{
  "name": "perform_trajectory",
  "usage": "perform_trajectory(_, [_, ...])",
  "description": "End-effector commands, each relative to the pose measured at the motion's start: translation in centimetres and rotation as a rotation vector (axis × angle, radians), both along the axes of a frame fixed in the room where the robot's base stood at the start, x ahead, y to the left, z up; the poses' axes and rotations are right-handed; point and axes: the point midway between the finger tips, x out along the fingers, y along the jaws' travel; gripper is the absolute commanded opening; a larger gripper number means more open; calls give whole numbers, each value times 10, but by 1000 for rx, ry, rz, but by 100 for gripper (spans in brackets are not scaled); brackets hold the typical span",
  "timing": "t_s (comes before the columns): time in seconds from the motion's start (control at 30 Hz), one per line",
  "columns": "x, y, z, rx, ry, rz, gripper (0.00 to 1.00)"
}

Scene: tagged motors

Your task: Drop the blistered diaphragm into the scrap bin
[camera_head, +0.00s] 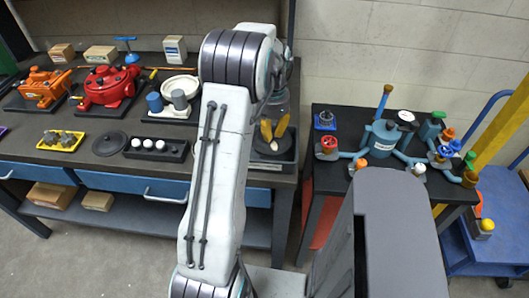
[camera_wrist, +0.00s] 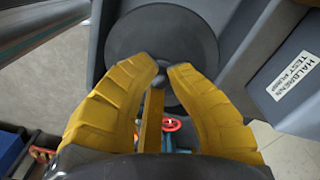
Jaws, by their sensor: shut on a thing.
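My gripper (camera_head: 273,130) is at the right end of the bench, its two yellow fingers pointing down. In the wrist view its fingertips (camera_wrist: 168,72) are closed in on the middle of a dark grey round disc (camera_wrist: 160,32), which I take to be the diaphragm. The fingers cover part of it, and no blister can be made out. In the head view the disc (camera_head: 271,146) shows dark below the fingers, over a grey open container (camera_head: 268,167) with a small label. I cannot tell whether this container is the scrap bin.
Another dark disc (camera_head: 109,143) lies on the bench beside a black holder (camera_head: 157,149) with white balls. A red pump (camera_head: 108,85) stands behind. The side table at right carries a teal pump (camera_head: 382,138) and valves. A red panel (camera_head: 322,218) shows under it.

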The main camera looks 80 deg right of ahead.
Motion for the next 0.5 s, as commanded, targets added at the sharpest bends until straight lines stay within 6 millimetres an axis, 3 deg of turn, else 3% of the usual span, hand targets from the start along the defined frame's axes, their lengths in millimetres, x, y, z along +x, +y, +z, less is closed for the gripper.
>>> perform_trajectory(0.27, [0,0,-1,-1,0,0,0])
perform_trajectory(0.3, [0,0,-1,-1,0,0,16])
perform_trajectory(0.5, [0,0,-1,-1,0,0,34])
